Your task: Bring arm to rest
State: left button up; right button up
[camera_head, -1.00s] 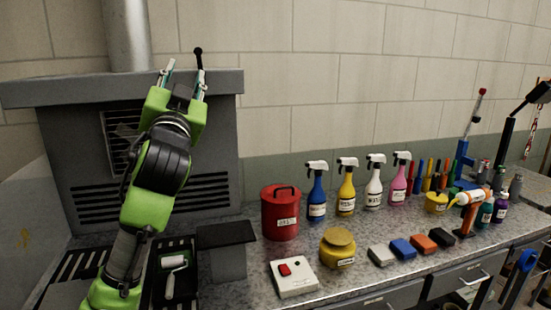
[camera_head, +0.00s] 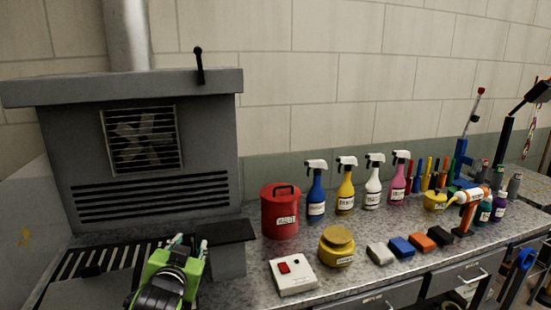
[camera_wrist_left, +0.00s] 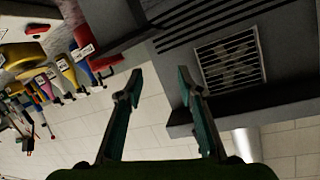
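My left gripper (camera_head: 188,242) is low at the front left in the head view, in front of the grey hood unit (camera_head: 150,195). Its green arm comes up from the bottom edge. In the left wrist view its two fingers (camera_wrist_left: 158,84) stand well apart with nothing between them, so it is open and empty. A black lever (camera_head: 199,66) stands upright on top of the hood, apart from the gripper. My right gripper is not in view.
On the bench right of my gripper are a small dark stand (camera_head: 229,255), a red canister (camera_head: 281,213), a switch box (camera_head: 293,276) and a yellow jar (camera_head: 337,248). Several spray bottles stand behind. The space before the vent grille (camera_head: 143,140) is clear.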

pick_arm(q)
jog(key=s+f+g+h, duration=0.1)
jog(key=s+f+g, duration=0.5)
jog(key=s+f, duration=1.3)
jog(key=s+f+g, duration=0.3)
jog(key=s+f, duration=0.2)
jog(key=s, duration=0.4)
jog(key=s+f+g, duration=0.2)
jog(key=s+f, duration=0.2)
jog(key=s, duration=0.5)
notch_tip(320, 180, down, 26)
jog(key=s+g, duration=0.2)
jog(key=s+a+f, duration=0.3)
jog(key=s+f, duration=1.4)
jog(key=shift+s+f+g+h, duration=0.15)
jog(key=shift+s+g+h, duration=0.15)
jog(key=shift+s+g, duration=0.1)
